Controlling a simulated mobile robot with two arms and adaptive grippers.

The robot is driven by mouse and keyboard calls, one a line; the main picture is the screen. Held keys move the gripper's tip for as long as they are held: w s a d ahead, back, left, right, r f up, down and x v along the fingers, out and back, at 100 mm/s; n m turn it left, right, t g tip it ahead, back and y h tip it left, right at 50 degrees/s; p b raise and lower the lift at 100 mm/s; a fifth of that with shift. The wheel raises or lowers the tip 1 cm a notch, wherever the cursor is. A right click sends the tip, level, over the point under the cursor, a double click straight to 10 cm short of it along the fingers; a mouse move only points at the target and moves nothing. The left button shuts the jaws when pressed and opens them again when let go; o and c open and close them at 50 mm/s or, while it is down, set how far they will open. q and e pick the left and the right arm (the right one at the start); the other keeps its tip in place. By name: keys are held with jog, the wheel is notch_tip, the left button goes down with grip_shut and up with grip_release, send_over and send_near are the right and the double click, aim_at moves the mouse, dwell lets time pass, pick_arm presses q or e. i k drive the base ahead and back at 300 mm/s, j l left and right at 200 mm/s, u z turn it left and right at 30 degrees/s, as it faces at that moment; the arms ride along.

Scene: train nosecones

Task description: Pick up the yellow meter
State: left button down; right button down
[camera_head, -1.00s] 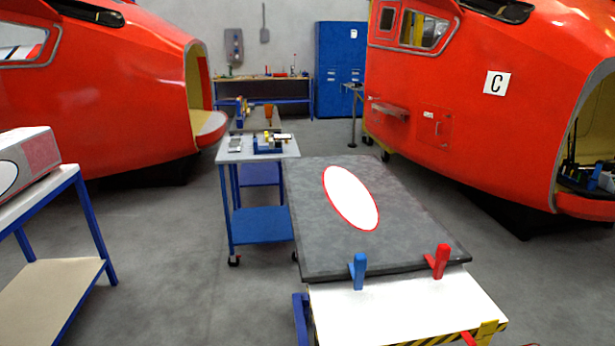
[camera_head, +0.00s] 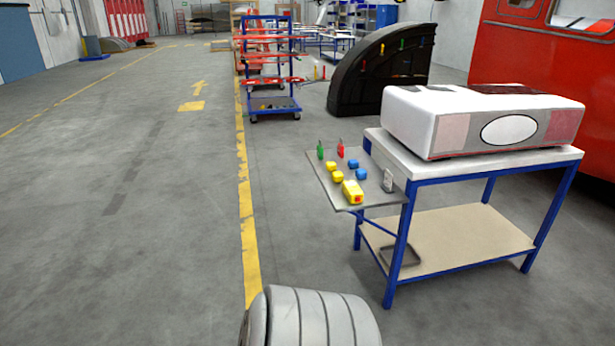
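A yellow meter-like device (camera_head: 352,192) with a red patch lies near the front edge of a small grey side shelf (camera_head: 334,197). Smaller yellow pieces (camera_head: 335,172) and blue pieces (camera_head: 361,174) lie behind and beside it. A grey handheld device (camera_head: 388,180) stands at the shelf's right side. A green tool (camera_head: 320,150) and a red tool (camera_head: 340,150) stand at its back edge. Neither gripper is in view. A ribbed grey part at the bottom centre may be my own arm; it is well short of the shelf.
The shelf is attached to a blue-framed table (camera_head: 468,173) bearing a large white and grey nosecone part (camera_head: 480,120). A dark curved panel (camera_head: 382,72) and a blue-red cart (camera_head: 268,75) stand behind. The floor (camera_head: 150,210) at left is clear.

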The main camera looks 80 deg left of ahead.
aim_at(351, 190)
jog(key=u, duration=2.45)
